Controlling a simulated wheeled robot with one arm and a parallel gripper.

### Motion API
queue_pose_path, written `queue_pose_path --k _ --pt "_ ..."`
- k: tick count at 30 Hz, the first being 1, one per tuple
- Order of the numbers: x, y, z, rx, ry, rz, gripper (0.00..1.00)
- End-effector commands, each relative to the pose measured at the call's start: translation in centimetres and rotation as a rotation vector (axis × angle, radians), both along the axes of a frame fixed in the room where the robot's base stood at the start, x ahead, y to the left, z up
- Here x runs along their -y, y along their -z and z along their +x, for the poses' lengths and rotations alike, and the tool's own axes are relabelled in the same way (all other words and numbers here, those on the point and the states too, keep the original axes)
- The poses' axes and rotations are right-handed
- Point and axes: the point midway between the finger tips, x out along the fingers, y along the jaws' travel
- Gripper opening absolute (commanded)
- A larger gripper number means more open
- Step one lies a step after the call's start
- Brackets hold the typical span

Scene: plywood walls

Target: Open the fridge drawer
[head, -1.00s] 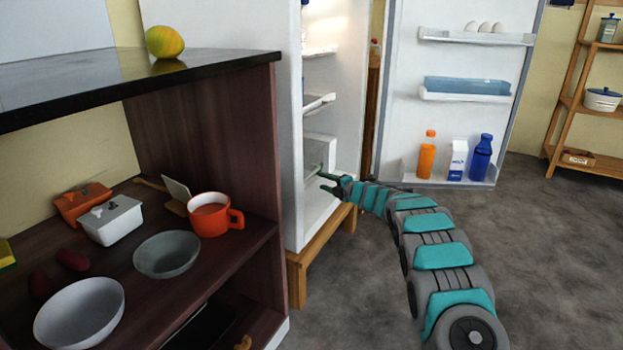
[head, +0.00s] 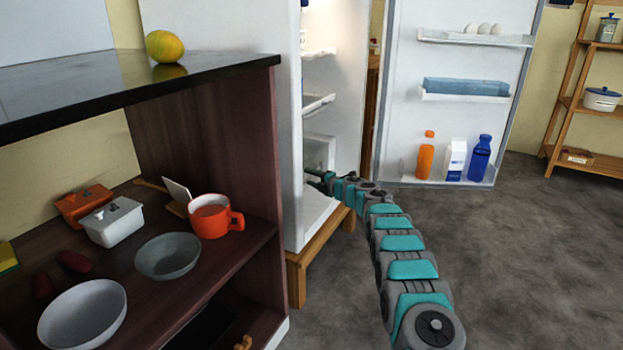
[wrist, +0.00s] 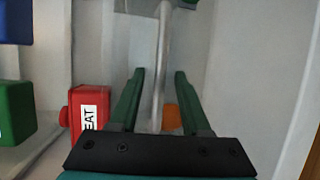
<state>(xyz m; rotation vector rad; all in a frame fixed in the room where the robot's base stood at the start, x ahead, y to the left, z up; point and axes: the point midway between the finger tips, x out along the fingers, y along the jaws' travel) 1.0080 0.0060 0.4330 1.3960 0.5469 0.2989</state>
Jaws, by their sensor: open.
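The fridge (head: 292,120) stands open, with a pale drawer (head: 319,150) low inside it. In the head view my gripper (head: 313,178) reaches into the fridge at the drawer's front; its fingertips are small and partly hidden by the fridge's side wall. In the wrist view my gripper (wrist: 160,74) is open, with one green finger on each side of a grey bar handle (wrist: 160,60). The bar runs between the fingers. I cannot tell whether either finger touches it.
The fridge door (head: 455,60) is swung wide to the right. In the wrist view a red container (wrist: 90,108) and a green block (wrist: 15,112) sit left of the fingers. A dark cabinet (head: 215,130) stands left of the fridge. Floor at right is clear.

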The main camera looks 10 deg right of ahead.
Motion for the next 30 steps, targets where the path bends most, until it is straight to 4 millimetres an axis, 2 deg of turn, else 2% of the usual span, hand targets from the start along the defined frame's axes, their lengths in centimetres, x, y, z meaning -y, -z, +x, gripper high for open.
queue_pose_path --k 10,22,30 --pt "-0.02 0.05 0.12 -0.001 0.001 -0.001 0.46" --pt "-0.02 0.06 0.11 -0.001 0.001 -0.001 0.01" --pt "-0.01 0.09 0.11 -0.001 0.001 -0.001 0.0"
